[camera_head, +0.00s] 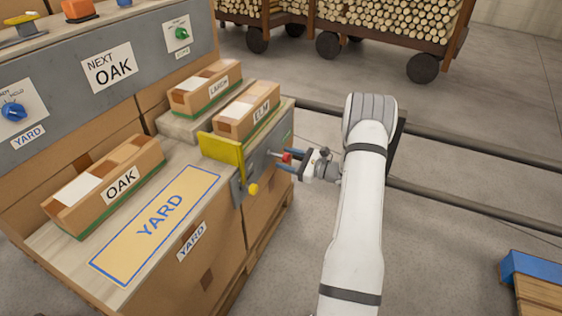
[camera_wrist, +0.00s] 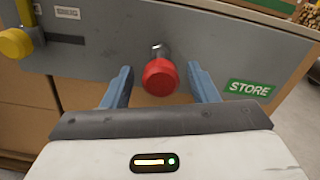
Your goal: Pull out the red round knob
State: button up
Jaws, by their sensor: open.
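The red round knob (camera_wrist: 160,77) sits on a short metal stem that sticks out of a grey panel (camera_wrist: 225,50). In the head view the knob (camera_head: 287,157) shows small at the right end of the bench. My gripper (camera_wrist: 160,88) is open, with one blue finger on each side of the knob. A gap shows between the knob and each finger in the wrist view. In the head view my gripper (camera_head: 286,165) reaches toward the panel from the right.
A yellow lever with a yellow ball (camera_wrist: 15,43) is left of the knob. A green STORE label (camera_wrist: 249,88) is at its right. Boxes marked OAK (camera_head: 120,183), ELM (camera_head: 255,112) and LARCH (camera_head: 205,88) stand on the bench. Open floor (camera_head: 440,240) lies right of my arm.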

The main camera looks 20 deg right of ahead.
jog(key=p+v, duration=0.2)
jog(key=v, duration=0.6)
jog(key=shift+w, duration=0.1)
jog(key=s+a+r+n+g+p, duration=0.3)
jog(key=a+r+n+g+p, duration=0.15)
jog(key=a+r, duration=0.35)
jog(key=s+a+r+n+g+h+p, duration=0.1)
jog(key=s+a+r+n+g+p, duration=0.4)
jog(key=r, duration=0.6)
jog(key=s+a+r+n+g+p, duration=0.2)
jog(key=a+r+n+g+p, duration=0.1)
jog(key=a+r+p, duration=0.45)
jog(key=s+a+r+n+t+h+p, duration=0.1)
jog(key=s+r+n+h+p, duration=0.4)
jog(key=s+r, duration=0.4)
jog(key=s+a+r+n+h+p, duration=0.2)
jog(key=s+r+n+h+p, duration=0.4)
jog(key=r, duration=0.9)
jog(key=s+n+p, duration=0.1)
jog(key=s+p, duration=0.2)
jog(key=shift+r+t, duration=0.35)
